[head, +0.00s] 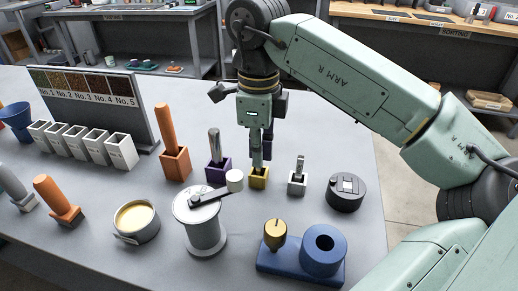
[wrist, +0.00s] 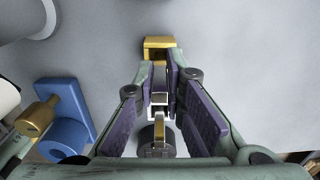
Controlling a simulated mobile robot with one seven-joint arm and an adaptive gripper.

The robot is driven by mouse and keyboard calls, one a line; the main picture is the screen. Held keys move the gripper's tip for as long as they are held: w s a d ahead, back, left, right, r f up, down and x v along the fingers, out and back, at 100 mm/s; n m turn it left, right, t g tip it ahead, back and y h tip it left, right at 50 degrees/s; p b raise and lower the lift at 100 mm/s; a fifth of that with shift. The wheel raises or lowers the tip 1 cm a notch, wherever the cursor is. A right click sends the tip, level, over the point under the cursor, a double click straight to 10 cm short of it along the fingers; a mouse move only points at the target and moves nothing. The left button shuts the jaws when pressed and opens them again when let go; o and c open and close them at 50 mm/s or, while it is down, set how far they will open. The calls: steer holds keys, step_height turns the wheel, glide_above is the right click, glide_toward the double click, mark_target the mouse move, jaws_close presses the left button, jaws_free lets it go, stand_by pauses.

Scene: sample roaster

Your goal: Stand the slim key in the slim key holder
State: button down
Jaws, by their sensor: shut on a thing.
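My gripper (head: 257,156) points straight down over a small yellow square holder (head: 258,181), which I take to be the slim key holder. The fingers are shut on what I take to be the slim key, mostly hidden between them. In the wrist view the fingertips (wrist: 162,74) are close together beside the yellow holder (wrist: 158,42), which shows just past them. Whether the key's lower end is inside the holder or above it, I cannot tell.
An orange holder (head: 176,164) with a tall orange key and a purple holder (head: 217,173) with a metal key stand to the left. A grey holder (head: 297,184) with a grey piece and a dark round jar (head: 345,193) stand to the right. A crank canister (head: 204,228) stands in front.

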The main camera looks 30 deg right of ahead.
steer(key=shift+f+b, duration=0.65)
steer(key=shift+f, duration=0.3)
steer(key=c, duration=1.6)
jaws_free()
steer(key=shift+r, duration=0.1)
step_height(320, 180, up, 8)
steer(key=shift+f, duration=0.25)
steer(key=shift+s, duration=0.1)
